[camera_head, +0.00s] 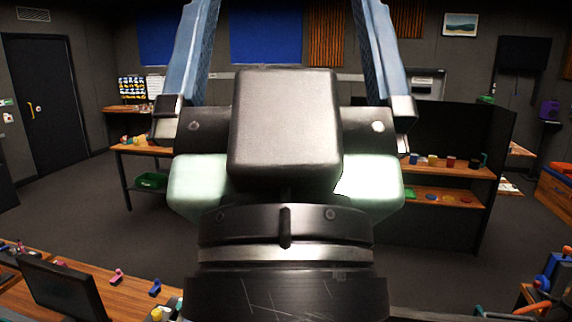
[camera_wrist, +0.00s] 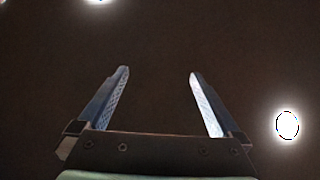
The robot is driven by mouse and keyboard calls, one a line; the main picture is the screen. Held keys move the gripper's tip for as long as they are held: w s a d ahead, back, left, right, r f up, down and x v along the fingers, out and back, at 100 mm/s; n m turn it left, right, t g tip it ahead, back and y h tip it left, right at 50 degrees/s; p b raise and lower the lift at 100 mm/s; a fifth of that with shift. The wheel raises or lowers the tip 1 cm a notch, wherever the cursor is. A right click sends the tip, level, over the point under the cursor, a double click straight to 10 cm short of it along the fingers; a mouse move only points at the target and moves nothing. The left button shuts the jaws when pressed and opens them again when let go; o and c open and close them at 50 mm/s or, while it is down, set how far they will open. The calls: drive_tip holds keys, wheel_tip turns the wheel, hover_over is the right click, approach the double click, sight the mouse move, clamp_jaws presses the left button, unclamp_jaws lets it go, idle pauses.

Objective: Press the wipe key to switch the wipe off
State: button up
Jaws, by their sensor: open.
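My gripper (camera_head: 285,45) is raised close in front of the head camera and fills the middle of that view. Its two blue-grey fingers point up, stand wide apart and run out of the top edge. In the wrist view my gripper (camera_wrist: 158,71) is open, with nothing between the fingers, against a dark surface with bright lights that looks like the ceiling. I cannot make out the wipe key or the trackball panel in either view. My gripper and wrist hide the middle of the room.
A wooden desk (camera_head: 128,296) with a dark monitor (camera_head: 62,290) and small coloured items is at lower left. A shelf unit (camera_head: 450,174) with cups stands at right. A side table (camera_head: 133,150) is at left. Grey floor (camera_head: 75,205) lies open between desk and side table.

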drive_tip(key=shift+w, duration=0.1)
clamp_jaws()
idle(0.3)
idle(1.3)
